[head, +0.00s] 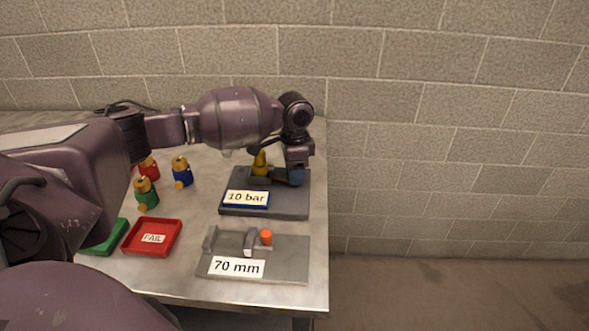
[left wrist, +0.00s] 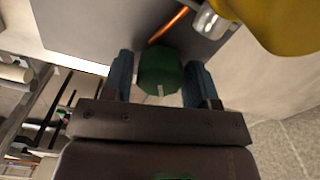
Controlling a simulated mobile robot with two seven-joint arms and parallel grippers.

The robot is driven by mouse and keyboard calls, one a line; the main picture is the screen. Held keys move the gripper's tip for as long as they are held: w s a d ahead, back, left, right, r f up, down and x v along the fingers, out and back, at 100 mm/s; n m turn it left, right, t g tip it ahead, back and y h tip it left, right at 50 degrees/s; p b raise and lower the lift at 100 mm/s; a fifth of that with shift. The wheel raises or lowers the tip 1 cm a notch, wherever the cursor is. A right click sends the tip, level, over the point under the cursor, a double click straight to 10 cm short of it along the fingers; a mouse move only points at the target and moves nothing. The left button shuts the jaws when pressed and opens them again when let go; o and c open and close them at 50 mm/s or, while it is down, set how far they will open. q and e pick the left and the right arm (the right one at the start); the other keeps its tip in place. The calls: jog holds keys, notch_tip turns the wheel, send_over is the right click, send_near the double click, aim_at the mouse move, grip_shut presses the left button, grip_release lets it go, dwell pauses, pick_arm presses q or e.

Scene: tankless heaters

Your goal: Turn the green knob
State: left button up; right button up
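The green knob (left wrist: 160,72) is a dark green faceted piece with a pale mark on its near edge, seen in the left wrist view. My left gripper (left wrist: 160,78) has its two blue fingers on either side of the knob, with a narrow gap showing at the left finger; contact on the right is unclear. In the head view my left gripper (head: 296,179) points down at the right side of the dark grey base plate (head: 265,208) with the "10 bar" label, hiding the knob. My right gripper is not in view.
A yellow part (head: 260,163) and a copper pipe (left wrist: 168,25) are close to the gripper. A grey "70 mm" fixture (head: 285,270) with an orange knob (head: 266,237) stands in front. Red, blue and green valves, a red FAIL tray (head: 130,247) and a green tray (head: 105,243) are left.

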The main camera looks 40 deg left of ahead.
pick_arm(q)
jog(key=c, duration=0.6)
jog(key=shift+r+m+p, duration=0.2)
jog(key=shift+m+p, duration=0.5)
jog(key=shift+m, duration=0.4)
jog(key=m+p, duration=0.1)
jog(key=m, duration=0.1)
jog(key=shift+d+m, duration=0.1)
jog(key=shift+m, duration=0.2)
jog(key=m+p, duration=0.1)
jog(key=m, duration=0.2)
jog(key=shift+p, duration=0.4)
jog(key=m, duration=0.2)
jog(key=shift+f+m+p, duration=0.1)
jog(key=shift+m+p, duration=0.2)
jog(key=shift+p, duration=0.05)
jog(key=shift+m, duration=1)
jog(key=shift+f, duration=0.1)
